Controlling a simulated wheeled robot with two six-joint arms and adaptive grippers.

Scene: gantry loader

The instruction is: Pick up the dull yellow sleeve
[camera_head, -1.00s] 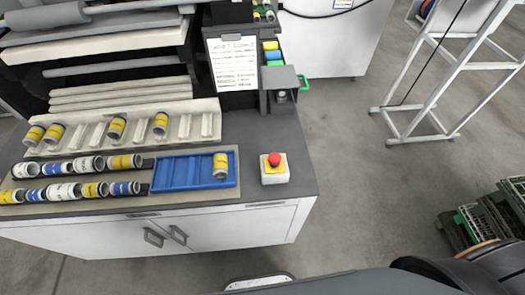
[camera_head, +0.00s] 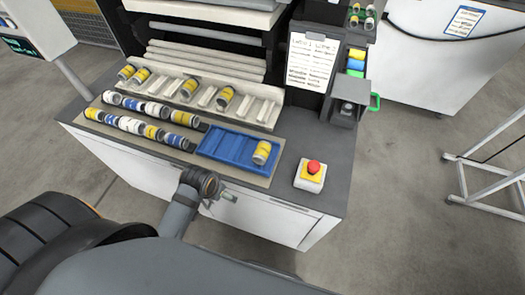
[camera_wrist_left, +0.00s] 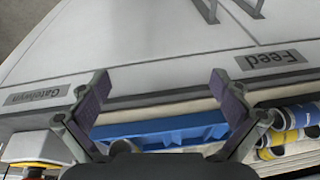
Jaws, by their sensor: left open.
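Several sleeves with yellow bands are in view, and I cannot tell for sure which is the dull yellow one. One yellow sleeve (camera_head: 262,152) stands alone at the right end of the blue tray (camera_head: 213,146). Other yellow sleeves (camera_head: 188,88) lie in the pale slotted rack behind. My left gripper (camera_wrist_left: 160,77) is open and empty in the left wrist view, its two fingers spread before the cabinet front and tray edge. In the head view my left arm reaches the bench's front edge, left of and short of the tray; its fingers are not clear there. My right gripper is not in view.
Two rows of white, blue and yellow sleeves (camera_head: 130,124) lie left of the tray. A red emergency button on a box (camera_head: 311,176) stands to its right. A printed sheet (camera_head: 311,61) hangs behind. The grey bench top between tray and button is clear.

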